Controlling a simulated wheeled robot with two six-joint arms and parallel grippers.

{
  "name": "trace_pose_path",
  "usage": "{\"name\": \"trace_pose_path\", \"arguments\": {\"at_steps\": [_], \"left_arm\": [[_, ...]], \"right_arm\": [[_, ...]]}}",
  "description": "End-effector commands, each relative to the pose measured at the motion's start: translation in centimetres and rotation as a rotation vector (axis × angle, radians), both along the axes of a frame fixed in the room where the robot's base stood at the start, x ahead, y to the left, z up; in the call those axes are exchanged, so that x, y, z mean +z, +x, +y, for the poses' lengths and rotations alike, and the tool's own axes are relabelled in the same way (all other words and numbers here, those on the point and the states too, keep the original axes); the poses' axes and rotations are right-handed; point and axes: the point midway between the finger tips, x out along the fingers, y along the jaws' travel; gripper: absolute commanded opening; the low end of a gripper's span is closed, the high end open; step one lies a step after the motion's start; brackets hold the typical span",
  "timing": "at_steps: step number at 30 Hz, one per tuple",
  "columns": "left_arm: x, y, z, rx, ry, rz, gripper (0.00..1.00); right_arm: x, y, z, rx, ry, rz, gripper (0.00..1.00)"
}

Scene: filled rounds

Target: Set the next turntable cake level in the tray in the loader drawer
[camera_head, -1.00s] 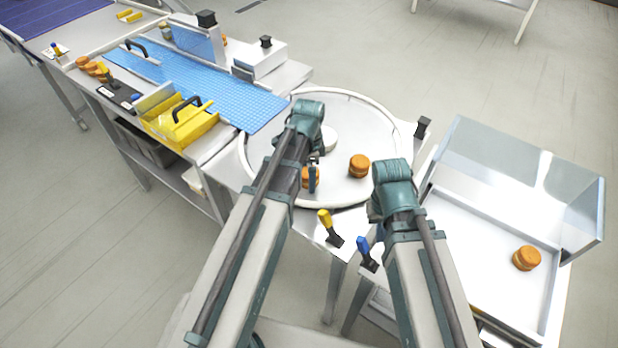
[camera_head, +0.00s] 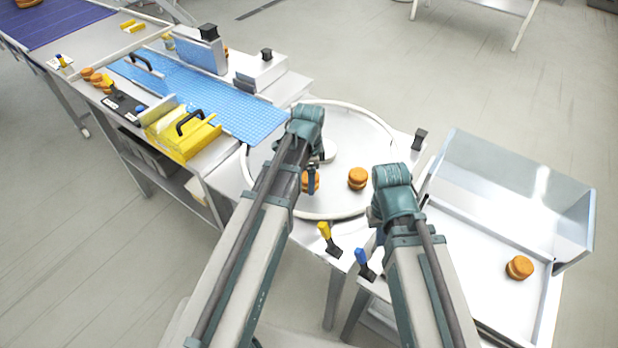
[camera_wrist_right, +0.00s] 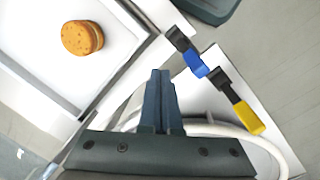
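An orange-brown round cake (camera_head: 519,267) rests in the white tray (camera_head: 478,232) in the loader drawer; it also shows in the right wrist view (camera_wrist_right: 82,38). Two more cakes show at the turntable (camera_head: 345,205): one clear (camera_head: 358,178), one partly behind a dark finger of my left gripper (camera_head: 311,181). I cannot tell whether that gripper holds this cake. In the right wrist view my right gripper (camera_wrist_right: 160,85) has its fingers together with nothing seen between them. It points down between the drawer and the levers. In the head view my right arm mostly hides it.
A clear-walled guard (camera_head: 520,185) stands along the drawer's far side. A yellow lever (camera_head: 328,238) and a blue lever (camera_head: 364,264) stick up at the front edge. A blue mat (camera_head: 215,98) and a yellow box (camera_head: 183,134) lie left. Bare tray floor lies left of its cake.

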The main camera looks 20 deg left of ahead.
Motion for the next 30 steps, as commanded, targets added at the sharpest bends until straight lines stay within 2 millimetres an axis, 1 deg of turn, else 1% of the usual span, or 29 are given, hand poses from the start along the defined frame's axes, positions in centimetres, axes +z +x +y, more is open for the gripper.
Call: {"name": "trace_pose_path", "arguments": {"at_steps": [1,6,9,13,16,18,26,30], "left_arm": [[1.6,0.0,0.0,0.000,0.000,0.000,0.52],[4.3,0.0,0.0,0.000,0.000,0.000,0.52],[5.5,0.0,0.0,0.000,0.000,0.000,0.52],[6.3,0.0,0.0,0.000,0.000,0.000,0.52],[6.3,0.0,0.0,0.000,0.000,0.000,0.52],[5.9,0.0,0.0,0.000,0.000,0.000,0.52],[2.7,0.0,0.0,0.000,0.000,0.000,0.52],[2.9,0.0,0.0,0.000,0.000,0.000,0.52]], "right_arm": [[1.6,0.0,0.0,0.000,0.000,0.000,0.00],[4.3,0.0,0.0,0.001,0.000,0.000,0.00],[5.5,0.0,0.0,0.002,0.000,0.000,0.00],[6.3,0.0,0.0,0.002,0.000,0.000,0.00],[6.3,0.0,0.0,0.002,0.000,0.000,0.00],[5.9,0.0,0.0,0.002,0.000,0.000,0.00],[2.7,0.0,0.0,0.001,0.000,0.000,0.00],[2.9,0.0,0.0,0.001,0.000,0.000,0.00]]}}
